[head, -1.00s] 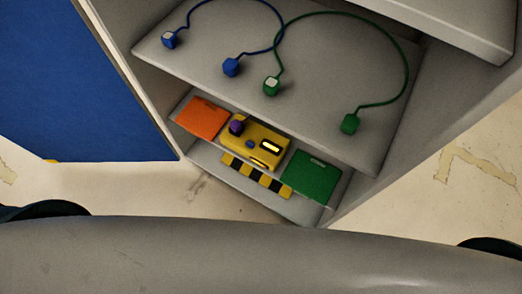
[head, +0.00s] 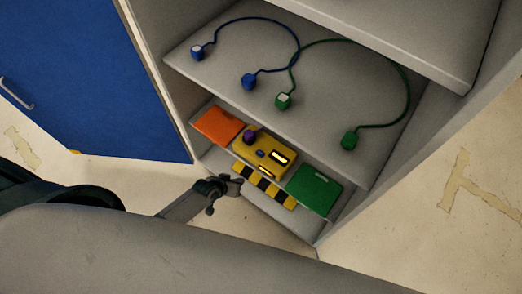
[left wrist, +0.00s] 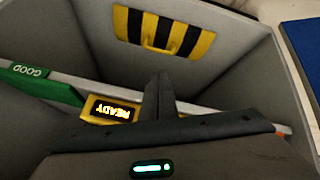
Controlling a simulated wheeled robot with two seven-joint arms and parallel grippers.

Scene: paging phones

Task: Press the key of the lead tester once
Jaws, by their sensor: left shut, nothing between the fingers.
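The lead tester (head: 250,158) is a yellow box on the lower shelf, with a purple knob (head: 250,137), a small blue button (head: 261,153) and lit displays. In the left wrist view part of the tester (left wrist: 88,107) shows with a display reading READY. I cannot tell for sure which part is the key. My left gripper (head: 239,181) is shut and empty, in front of the shelf by the striped panel, apart from the tester in the head view. In the left wrist view its shut fingers (left wrist: 159,88) hide part of the tester. My right gripper is not in view.
An orange panel (head: 218,126) and a green panel (head: 314,190), marked GOOD in the left wrist view (left wrist: 38,80), flank the tester. A yellow-black striped piece (head: 271,190) is below. Blue (head: 299,40) and green (head: 408,90) leads lie on the shelf above. A blue door (head: 90,80) stands left.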

